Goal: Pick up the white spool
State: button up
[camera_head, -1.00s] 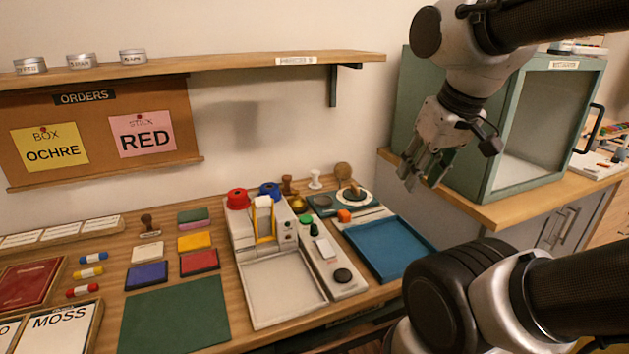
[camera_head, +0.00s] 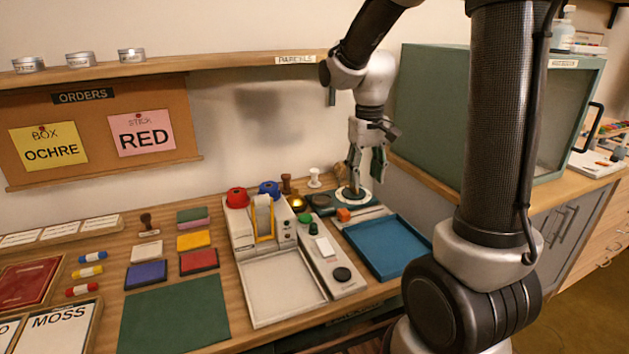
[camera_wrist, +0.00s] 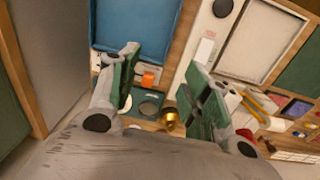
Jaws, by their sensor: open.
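A small white spool (camera_head: 315,177), with wider ends and a narrow middle, stands upright at the back of the table, by the wall. My gripper (camera_head: 366,176) is open and points down, to the right of the spool, over the round white-rimmed dish. In the wrist view, my gripper's green-padded fingers (camera_wrist: 163,75) are spread apart with nothing held between them. I cannot make out the white spool in the wrist view; the fingers and palm cover part of the back of the table.
A brown-handled stamp (camera_head: 286,184) stands just left of the spool. The shelf (camera_head: 200,66) overhangs at left, a green cabinet (camera_head: 430,110) stands right. The blue tray (camera_head: 385,247) is empty.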

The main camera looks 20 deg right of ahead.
aim_at(315, 171)
jog(key=shift+m+t, duration=0.3)
jog(key=shift+t, duration=0.3)
jog(key=w+f, duration=0.5)
jog(key=w, duration=0.2)
jog(key=w+f, duration=0.4)
jog(key=w, duration=0.4)
jog(key=w+f, duration=0.5)
jog(key=w, duration=0.3)
jog(key=shift+d+f, duration=0.1)
jog(key=shift+f, duration=0.2)
jog(key=shift+t, duration=0.7)
jog(key=w, duration=0.5)
jog(key=shift+w, duration=0.15)
jog(key=shift+m+t, duration=0.3)
jog(key=shift+t, duration=0.5)
jog(key=w+r, duration=0.1)
jog(key=w, duration=0.1)
jog(key=w+r, duration=0.2)
jog(key=shift+w+r, duration=0.2)
jog(key=shift+w, duration=0.05)
jog(key=x, duration=0.8)
jog(key=shift+r, duration=0.1)
jog(key=c, duration=0.9)
